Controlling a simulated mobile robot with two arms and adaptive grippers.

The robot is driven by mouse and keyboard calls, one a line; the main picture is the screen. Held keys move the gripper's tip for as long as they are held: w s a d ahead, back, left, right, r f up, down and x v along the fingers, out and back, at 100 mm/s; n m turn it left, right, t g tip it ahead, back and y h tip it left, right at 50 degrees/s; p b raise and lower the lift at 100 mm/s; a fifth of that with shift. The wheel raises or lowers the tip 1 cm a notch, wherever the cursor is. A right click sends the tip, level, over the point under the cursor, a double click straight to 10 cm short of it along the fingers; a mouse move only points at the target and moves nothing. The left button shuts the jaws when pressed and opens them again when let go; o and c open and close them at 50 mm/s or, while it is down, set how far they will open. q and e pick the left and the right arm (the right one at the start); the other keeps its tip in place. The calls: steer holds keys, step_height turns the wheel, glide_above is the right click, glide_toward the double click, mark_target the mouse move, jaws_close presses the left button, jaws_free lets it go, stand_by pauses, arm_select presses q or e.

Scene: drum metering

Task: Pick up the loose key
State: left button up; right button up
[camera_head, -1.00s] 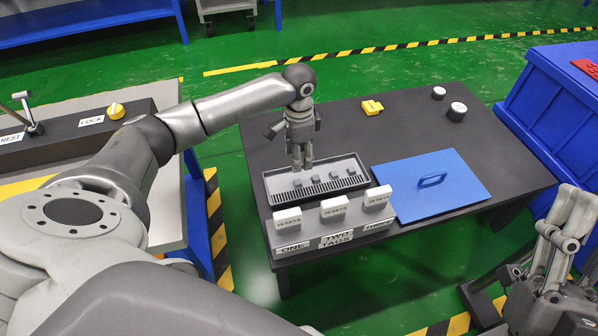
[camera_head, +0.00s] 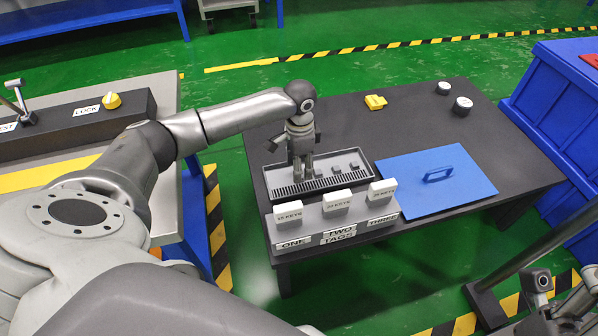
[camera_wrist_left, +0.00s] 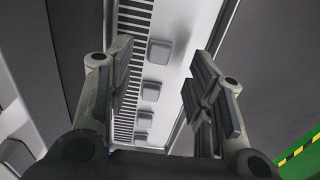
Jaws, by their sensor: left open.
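A dark tray (camera_head: 362,172) with a slotted strip along its front stands on the table, with small grey key-like blocks in it. Two of them, a block (camera_head: 336,169) and another (camera_head: 354,165), show right of my left gripper. My left gripper (camera_head: 303,174) points down at the tray's left part and hides what lies behind it. In the left wrist view its fingers (camera_wrist_left: 160,66) are apart with nothing held. A grey block (camera_wrist_left: 159,52) lies between them, and several more line up below it. My right gripper (camera_head: 543,284) is only partly in view at the lower right.
A rack (camera_head: 345,234) with three white tags stands in front of the tray. A blue panel with a handle (camera_head: 470,190) lies to the right. A yellow piece (camera_head: 375,102) and two round knobs (camera_head: 463,105) are farther back. A blue bin (camera_head: 560,105) stands at the right.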

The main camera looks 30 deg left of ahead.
arm_select(q)
step_height(320, 180, down, 3)
steer(key=shift+s+f+b, duration=0.15)
steer(key=shift+f+b, duration=0.05)
steer(key=shift+b, duration=0.55)
steer(key=c, duration=0.8)
steer(key=shift+o, duration=0.2)
steer(key=shift+r, duration=0.15)
